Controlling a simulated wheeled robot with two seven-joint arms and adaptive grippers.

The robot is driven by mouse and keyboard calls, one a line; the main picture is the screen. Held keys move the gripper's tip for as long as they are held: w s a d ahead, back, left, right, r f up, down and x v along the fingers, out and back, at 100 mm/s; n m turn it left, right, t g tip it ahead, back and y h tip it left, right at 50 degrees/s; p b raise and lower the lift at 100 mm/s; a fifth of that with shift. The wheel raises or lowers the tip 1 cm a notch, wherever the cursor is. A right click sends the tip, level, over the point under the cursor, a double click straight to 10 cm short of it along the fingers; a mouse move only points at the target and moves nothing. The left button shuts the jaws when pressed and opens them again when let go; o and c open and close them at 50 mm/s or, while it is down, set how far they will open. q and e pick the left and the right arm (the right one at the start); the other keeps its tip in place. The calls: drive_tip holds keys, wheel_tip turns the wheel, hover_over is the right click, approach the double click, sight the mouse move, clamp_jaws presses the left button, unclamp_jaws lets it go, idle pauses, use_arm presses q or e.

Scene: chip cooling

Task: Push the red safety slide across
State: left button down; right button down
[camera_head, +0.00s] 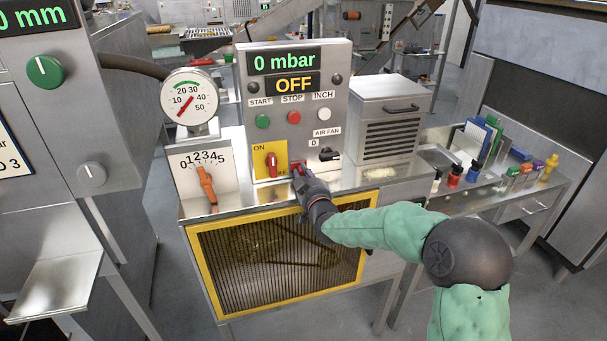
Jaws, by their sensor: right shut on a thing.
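The control panel (345,95) carries a yellow plate (263,148) marked ON with a red rotary switch (271,165). Just right of that plate, low on the panel, a small red part shows at the fingertips of my right gripper (299,173); it looks like the red safety slide (297,167). The fingers are shut on it and hide most of it, so its exact position along its track cannot be told. My left gripper is out of view.
The panel displays read 0 mbar and OFF (294,84). A black AIR FAN knob (329,154) sits close right of my gripper. An orange lever (207,185) and a pressure gauge (190,100) are left. A yellow-framed mesh guard (225,270) is below.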

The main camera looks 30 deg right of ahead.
drive_tip(key=a, duration=0.2)
drive_tip(key=w+a, duration=0.1)
drive_tip(key=a, duration=0.1)
drive_tip(key=c, duration=1.2)
unclamp_jaws()
drive_tip(key=shift+a, duration=0.15)
drive_tip(key=shift+o, duration=0.2)
